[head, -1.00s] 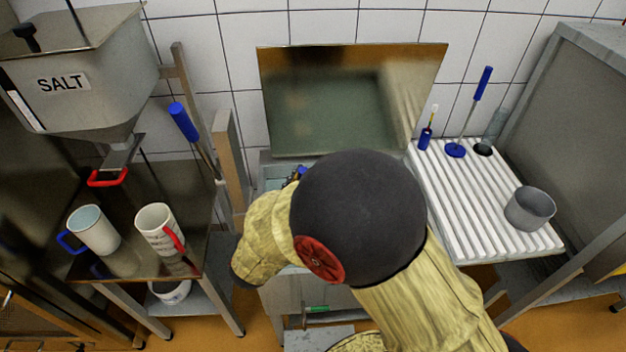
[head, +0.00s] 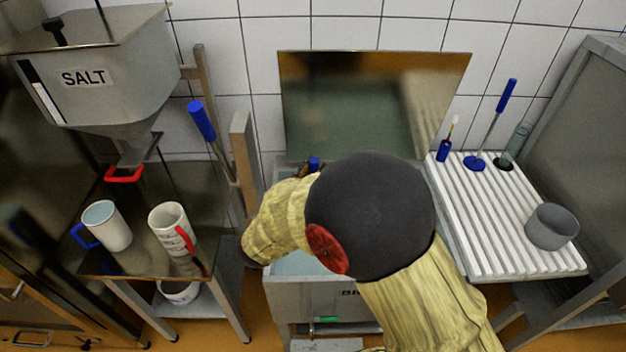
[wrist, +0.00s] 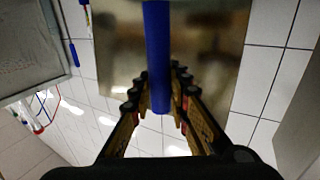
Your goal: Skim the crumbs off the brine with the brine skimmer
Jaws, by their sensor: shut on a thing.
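The brine tank (head: 325,294) stands in the middle, its shiny lid (head: 375,105) raised against the tiled wall. A strip of pale brine (head: 298,263) shows beside my arm; the rest is hidden behind the arm, and I cannot make out crumbs. In the wrist view my gripper (wrist: 160,108) is shut on a blue handle, which I take for the brine skimmer (wrist: 157,50). In the head view only a small blue bit of this skimmer (head: 314,163) shows above my arm. Its working end is hidden, so I cannot tell whether it touches the brine.
A salt hopper (head: 95,85) hangs at left above a table with two mugs (head: 107,226) (head: 172,228). A blue-handled tool (head: 203,121) leans beside a wooden post (head: 241,155). At right a white ribbed drainer (head: 480,220) holds a grey cup (head: 551,227) and an upright blue-handled tool (head: 507,95).

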